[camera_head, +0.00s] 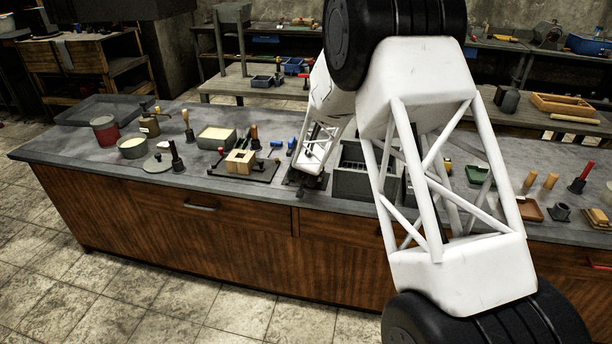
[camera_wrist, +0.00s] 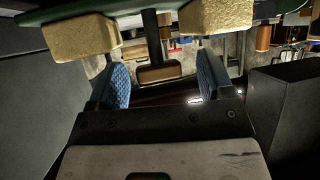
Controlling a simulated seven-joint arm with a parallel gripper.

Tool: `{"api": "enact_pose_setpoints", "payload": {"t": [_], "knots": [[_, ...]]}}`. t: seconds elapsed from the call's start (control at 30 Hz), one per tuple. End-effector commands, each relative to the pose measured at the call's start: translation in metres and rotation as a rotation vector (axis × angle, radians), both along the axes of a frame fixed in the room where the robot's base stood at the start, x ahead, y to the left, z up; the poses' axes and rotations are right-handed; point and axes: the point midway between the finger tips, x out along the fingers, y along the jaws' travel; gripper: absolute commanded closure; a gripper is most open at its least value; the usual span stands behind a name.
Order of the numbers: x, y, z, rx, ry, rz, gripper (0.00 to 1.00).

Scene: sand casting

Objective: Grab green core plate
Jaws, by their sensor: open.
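In the wrist view, a green plate (camera_wrist: 88,7) crosses the top edge, with sandy, rough-faced blocks (camera_wrist: 80,38) on its underside in the picture. A dark stem with a brown end (camera_wrist: 158,73) shows between the blocks. My gripper (camera_wrist: 161,66) is open, its two blue textured pads apart below the blocks, with nothing clearly held between them. In the head view, my gripper (camera_head: 306,178) is low over the bench beside a grey slotted box; its fingertips are hard to make out. A green tray-like piece (camera_head: 478,175) lies farther right; I cannot tell whether it is the same plate.
The grey slotted box (camera_head: 352,182) stands close to the right of my gripper. A dark board with a wooden block (camera_head: 240,161) lies to its left, with blue-handled tools between. Pots and a round lid (camera_head: 157,163) stand farther left. Dark walls flank my gripper in the wrist view.

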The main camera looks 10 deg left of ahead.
Motion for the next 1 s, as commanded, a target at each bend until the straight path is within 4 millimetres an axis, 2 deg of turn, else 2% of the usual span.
{"api": "enact_pose_setpoints", "payload": {"t": [0.7,1.0], "knots": [[0.0039,0.0008,-0.0019,0.000,0.000,0.000,0.27],[0.0038,0.0008,-0.0020,0.000,0.000,0.000,0.73]]}}
